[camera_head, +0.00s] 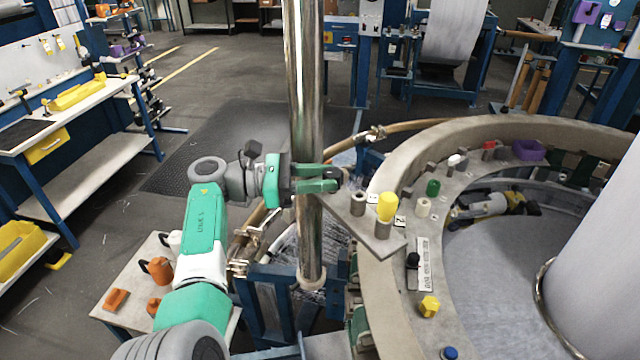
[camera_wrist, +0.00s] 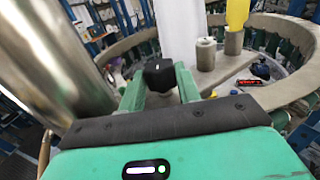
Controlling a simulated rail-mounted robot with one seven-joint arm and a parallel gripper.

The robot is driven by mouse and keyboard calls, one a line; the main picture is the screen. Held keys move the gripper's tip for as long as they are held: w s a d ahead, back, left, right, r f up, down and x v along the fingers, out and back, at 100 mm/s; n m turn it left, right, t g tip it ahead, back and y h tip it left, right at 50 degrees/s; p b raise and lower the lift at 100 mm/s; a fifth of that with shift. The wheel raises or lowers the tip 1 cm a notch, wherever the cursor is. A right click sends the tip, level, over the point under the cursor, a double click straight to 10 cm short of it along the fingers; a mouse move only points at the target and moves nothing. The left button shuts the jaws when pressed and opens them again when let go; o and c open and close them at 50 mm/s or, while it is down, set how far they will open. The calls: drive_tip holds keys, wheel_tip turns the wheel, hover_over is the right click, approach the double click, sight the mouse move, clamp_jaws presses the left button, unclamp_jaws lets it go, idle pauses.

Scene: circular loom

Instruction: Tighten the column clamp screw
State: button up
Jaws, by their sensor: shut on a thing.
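The tall shiny metal column (camera_head: 304,90) stands upright in the middle of the head view. It also fills the left of the wrist view (camera_wrist: 55,60). My gripper (camera_head: 334,180) reaches across in front of the column from the left. In the wrist view its two green fingers (camera_wrist: 160,82) are closed on a black knob (camera_wrist: 158,72), which looks like the clamp screw's head. The knob shows as a small dark shape at the fingertips in the head view. The screw's shaft and the clamp body are hidden.
A grey plate (camera_head: 372,236) right of the column carries a grey cylinder (camera_head: 358,201) and a yellow-topped one (camera_head: 387,207), close to my fingertips. The loom's ring (camera_head: 385,290) curves behind. A side table (camera_head: 135,272) with orange items stands at lower left.

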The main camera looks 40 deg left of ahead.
idle(0.3)
drive_tip(key=o, duration=1)
drive_tip(key=b+v, duration=0.1)
drive_tip(key=v, duration=0.6)
drive_tip(key=shift+s+a, duration=0.2)
drive_tip(key=shift+s, duration=0.05)
